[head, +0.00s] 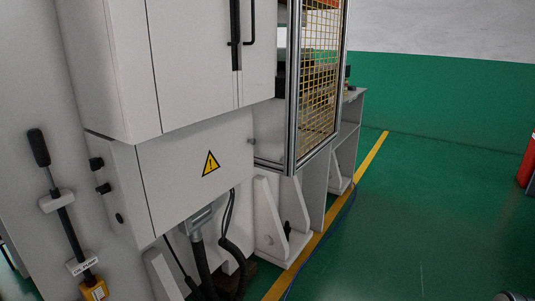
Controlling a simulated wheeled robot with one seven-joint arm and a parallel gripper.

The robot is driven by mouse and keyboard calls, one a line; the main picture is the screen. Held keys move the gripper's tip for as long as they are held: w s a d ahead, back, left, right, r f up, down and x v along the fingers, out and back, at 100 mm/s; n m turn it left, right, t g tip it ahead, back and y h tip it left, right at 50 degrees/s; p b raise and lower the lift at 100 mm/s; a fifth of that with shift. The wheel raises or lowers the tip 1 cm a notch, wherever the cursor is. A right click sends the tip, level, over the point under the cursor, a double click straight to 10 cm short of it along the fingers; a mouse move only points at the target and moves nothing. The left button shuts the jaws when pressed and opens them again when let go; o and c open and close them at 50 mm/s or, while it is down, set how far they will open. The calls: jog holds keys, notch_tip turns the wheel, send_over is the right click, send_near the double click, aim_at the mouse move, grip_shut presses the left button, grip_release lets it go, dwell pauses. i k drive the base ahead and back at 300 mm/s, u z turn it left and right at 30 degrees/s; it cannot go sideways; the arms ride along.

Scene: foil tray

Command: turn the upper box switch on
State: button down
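A white machine cabinet fills the left half of the head view. On the narrow left side of its lower box (190,165), two black knob-like switches stick out one above the other. The upper switch (96,163) sits just under the overhanging upper cabinet. The lower switch (103,188) is a little below it. A dark oval fitting (119,217) is lower on the same side. The switches are small here, and I cannot tell their settings. My gripper is not in view.
Left of the box, a black-handled lever (38,148) stands out from a white panel, above a yellow box (95,291). Dark cables (234,248) hang beneath the cabinet. A yellow mesh guard (319,70) stands to its right. The green floor (430,210) at right is mostly clear.

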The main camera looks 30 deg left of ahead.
aim_at(96, 163)
jog(key=k, duration=1.4)
jog(key=u, duration=1.25)
jog(key=i, duration=1.65)
jog(key=k, duration=1)
jog(key=z, duration=1.05)
jog(key=i, duration=1.3)
jog(key=u, duration=0.05)
